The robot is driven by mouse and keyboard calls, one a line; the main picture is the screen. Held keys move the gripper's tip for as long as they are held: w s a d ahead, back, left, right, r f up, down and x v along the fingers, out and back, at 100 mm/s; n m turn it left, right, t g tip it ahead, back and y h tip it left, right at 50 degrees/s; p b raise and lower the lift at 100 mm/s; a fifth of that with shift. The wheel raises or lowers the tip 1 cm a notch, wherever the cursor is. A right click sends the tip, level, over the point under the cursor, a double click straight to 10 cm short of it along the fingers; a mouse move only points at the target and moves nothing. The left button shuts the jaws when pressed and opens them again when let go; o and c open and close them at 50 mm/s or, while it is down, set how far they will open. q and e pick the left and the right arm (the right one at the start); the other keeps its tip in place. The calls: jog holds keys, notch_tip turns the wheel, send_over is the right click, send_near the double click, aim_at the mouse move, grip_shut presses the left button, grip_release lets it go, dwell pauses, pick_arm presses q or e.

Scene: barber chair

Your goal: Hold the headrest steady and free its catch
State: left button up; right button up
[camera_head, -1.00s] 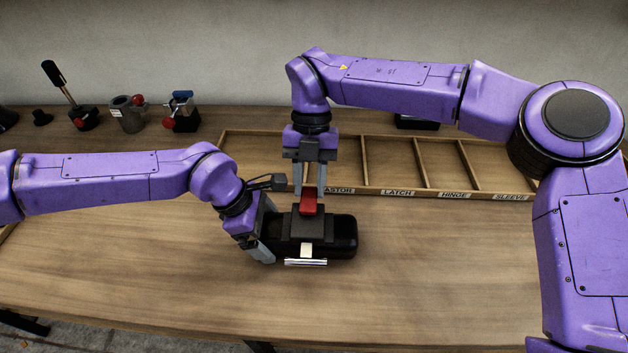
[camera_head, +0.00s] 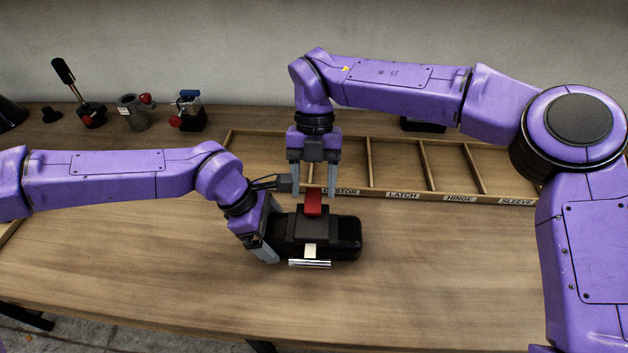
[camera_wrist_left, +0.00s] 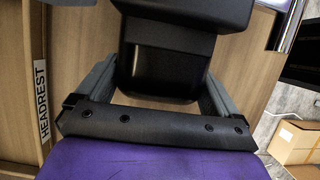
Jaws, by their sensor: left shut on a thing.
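The black headrest (camera_head: 347,236) lies on the table, with a grey block on top and a bright metal bar (camera_head: 310,263) at its front. Its red catch (camera_head: 313,203) stands up at the back of the block. My left gripper (camera_head: 270,228) is shut on the headrest's left end. In the left wrist view its fingers flank the black headrest (camera_wrist_left: 165,70) on both sides. My right gripper (camera_head: 312,190) is open and points down just behind and above the red catch, fingers spread either side of it; exact contact cannot be told.
A wooden tray (camera_head: 425,199) with labelled compartments lies behind the headrest. A lever on a base (camera_head: 90,115), a grey cylinder (camera_head: 135,112) and a blue-topped clamp (camera_head: 188,112) stand at the back left. The table front is clear.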

jog(key=shift+w+r, duration=0.1)
jog(key=v, duration=1.1)
jog(key=shift+r, duration=0.4)
jog(key=shift+w, duration=0.15)
pick_arm(q)
jog(key=o, duration=1.3)
